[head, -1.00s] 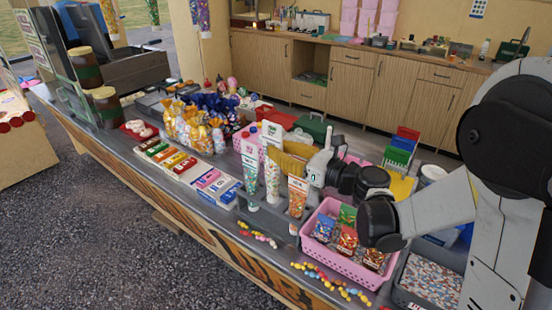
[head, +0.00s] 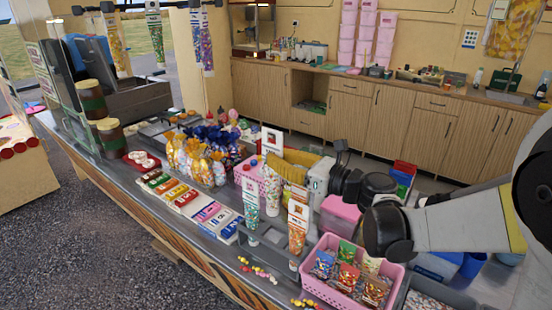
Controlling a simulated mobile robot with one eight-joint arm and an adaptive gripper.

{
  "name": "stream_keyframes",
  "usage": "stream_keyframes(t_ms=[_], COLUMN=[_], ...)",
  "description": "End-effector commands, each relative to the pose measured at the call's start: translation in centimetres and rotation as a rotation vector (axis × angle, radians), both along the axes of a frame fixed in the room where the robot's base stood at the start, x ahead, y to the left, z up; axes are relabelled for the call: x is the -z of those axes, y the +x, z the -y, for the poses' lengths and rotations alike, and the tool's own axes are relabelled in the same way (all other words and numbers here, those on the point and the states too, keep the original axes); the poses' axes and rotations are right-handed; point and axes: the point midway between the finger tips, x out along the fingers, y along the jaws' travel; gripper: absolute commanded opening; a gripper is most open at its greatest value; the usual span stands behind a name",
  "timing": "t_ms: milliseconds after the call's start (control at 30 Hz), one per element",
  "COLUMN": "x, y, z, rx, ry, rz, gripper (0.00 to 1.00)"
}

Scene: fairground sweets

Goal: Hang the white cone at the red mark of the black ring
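The white cone (head: 272,191), with a white header card, stands above the counter's cone holder, between a green cone (head: 251,208) and an orange cone (head: 297,238). My gripper (head: 292,180) reaches in from the right at the white cone's upper part. Its fingers are mostly hidden, but the cone has risen with it, so it appears shut on that cone. Part of the black ring (head: 93,9) shows at the top left, cut by the picture edge, with several filled cones (head: 112,45) hanging from it. I cannot make out the red mark.
A pink basket of sweet bags (head: 350,290) stands right of the cone holder. Wrapped sweet bags (head: 190,155), boxes and brown jars (head: 112,138) line the counter to the left. Loose sweets lie along the front edge. Cabinets stand behind.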

Motion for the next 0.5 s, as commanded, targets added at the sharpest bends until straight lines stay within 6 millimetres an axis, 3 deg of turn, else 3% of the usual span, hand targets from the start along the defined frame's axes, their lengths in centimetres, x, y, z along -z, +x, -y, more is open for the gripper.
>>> stream_keyframes(t_ms=[267,500], x=[-3.7,-10.3], y=[0.0,0.0], z=[0.0,0.0], rx=[0.000,0.000], ry=[0.000,0.000], rz=[0.000,0.000], gripper=[0.00,0.00])
